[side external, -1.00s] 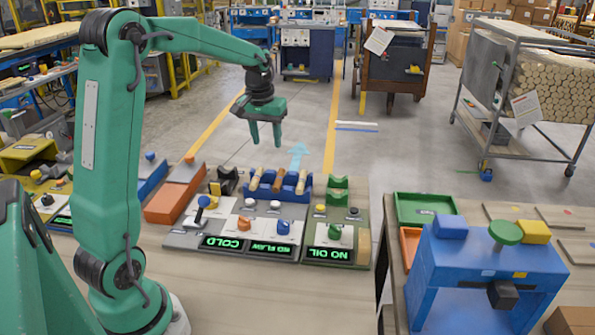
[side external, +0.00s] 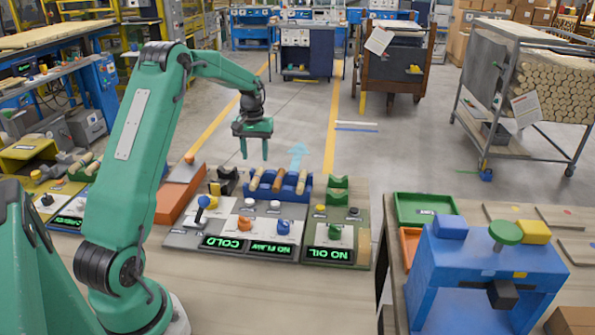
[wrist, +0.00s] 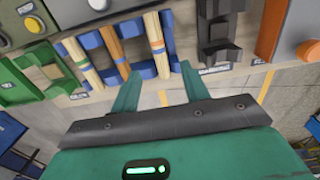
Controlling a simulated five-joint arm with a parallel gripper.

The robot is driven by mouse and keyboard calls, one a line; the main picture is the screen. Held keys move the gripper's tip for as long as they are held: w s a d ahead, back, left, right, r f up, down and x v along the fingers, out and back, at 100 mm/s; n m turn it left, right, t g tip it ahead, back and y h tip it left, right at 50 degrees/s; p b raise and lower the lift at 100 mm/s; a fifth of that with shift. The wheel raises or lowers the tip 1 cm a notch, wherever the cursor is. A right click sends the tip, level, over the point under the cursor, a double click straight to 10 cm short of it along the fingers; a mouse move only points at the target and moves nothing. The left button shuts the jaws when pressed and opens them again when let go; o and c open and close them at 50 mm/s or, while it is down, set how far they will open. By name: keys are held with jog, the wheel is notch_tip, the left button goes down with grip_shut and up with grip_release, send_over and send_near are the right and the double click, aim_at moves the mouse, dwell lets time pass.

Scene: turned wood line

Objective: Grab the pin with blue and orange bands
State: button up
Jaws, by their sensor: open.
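My gripper (side external: 254,156) is open and empty, above and behind the rack. In the wrist view its fingertips (wrist: 158,70) point towards the banded pin, apart from it.
A black cradle (wrist: 216,38) and a green cradle (side external: 338,190) flank the rack. Control panels with knobs and lit signs (side external: 230,242) lie in front. An orange block (side external: 169,205) is left. A blue machine (side external: 485,270) stands right.

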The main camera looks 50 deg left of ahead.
aim_at(257, 174)
jog(key=shift+f, duration=3.55)
grip_shut()
jog(key=shift+r, duration=0.2)
jog(key=shift+r, duration=0.6)
jog(key=r, duration=0.1)
jog(key=d+r, duration=0.1)
jog(key=r, duration=0.1)
jog(key=shift+w+r, duration=0.1)
jog(key=d+r, duration=0.6)
jog(key=d, duration=0.4)
jog(key=shift+w+d+r, duration=0.15)
jog(key=shift+w+d, duration=0.1)
jog(key=shift+d, duration=0.15)
